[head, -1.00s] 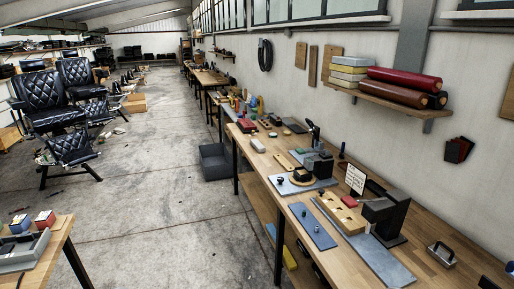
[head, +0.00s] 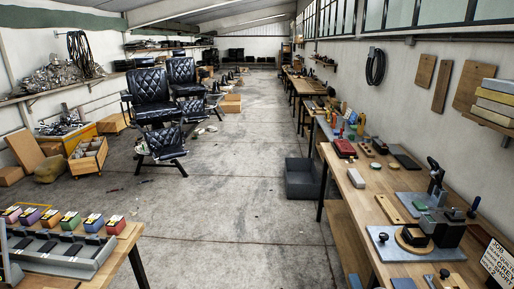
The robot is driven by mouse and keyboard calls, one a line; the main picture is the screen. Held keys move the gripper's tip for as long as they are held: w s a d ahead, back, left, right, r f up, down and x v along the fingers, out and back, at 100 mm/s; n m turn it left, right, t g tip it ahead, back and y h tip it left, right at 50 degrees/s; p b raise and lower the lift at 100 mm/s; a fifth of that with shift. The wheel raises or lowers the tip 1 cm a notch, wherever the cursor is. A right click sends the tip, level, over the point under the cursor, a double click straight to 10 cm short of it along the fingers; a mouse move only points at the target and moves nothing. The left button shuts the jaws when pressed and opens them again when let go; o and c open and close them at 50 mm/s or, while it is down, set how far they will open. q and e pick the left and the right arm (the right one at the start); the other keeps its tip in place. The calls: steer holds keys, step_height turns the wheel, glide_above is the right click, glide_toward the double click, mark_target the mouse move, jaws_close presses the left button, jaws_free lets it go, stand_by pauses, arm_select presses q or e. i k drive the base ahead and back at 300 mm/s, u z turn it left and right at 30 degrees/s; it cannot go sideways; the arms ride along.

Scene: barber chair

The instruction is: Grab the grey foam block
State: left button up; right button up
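A stack of flat yellow and grey slabs (head: 497,96), which look like foam, sits on the wall shelf (head: 491,124) at the right edge of the head view. The stack is partly cut off by the frame. I cannot tell for sure which piece is the grey foam block. A sign (head: 499,263) with partly readable text, including what looks like "GREY", stands at the lower right. Neither of my grippers can be made out in the head view.
A long workbench (head: 380,205) with tools and fixtures runs along the right wall. A near-left table (head: 118,262) holds a grey rack (head: 60,262) and several coloured boxes. A dark grey bin (head: 301,178) stands beside the bench. Black barber chairs (head: 152,98) stand further back. The middle floor is clear.

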mark_target(359, 182)
steer(key=u, duration=0.25)
steer(key=i, duration=2.05)
steer(key=z, duration=1.05)
steer(key=i, duration=1.4)
steer(key=z, duration=1.1)
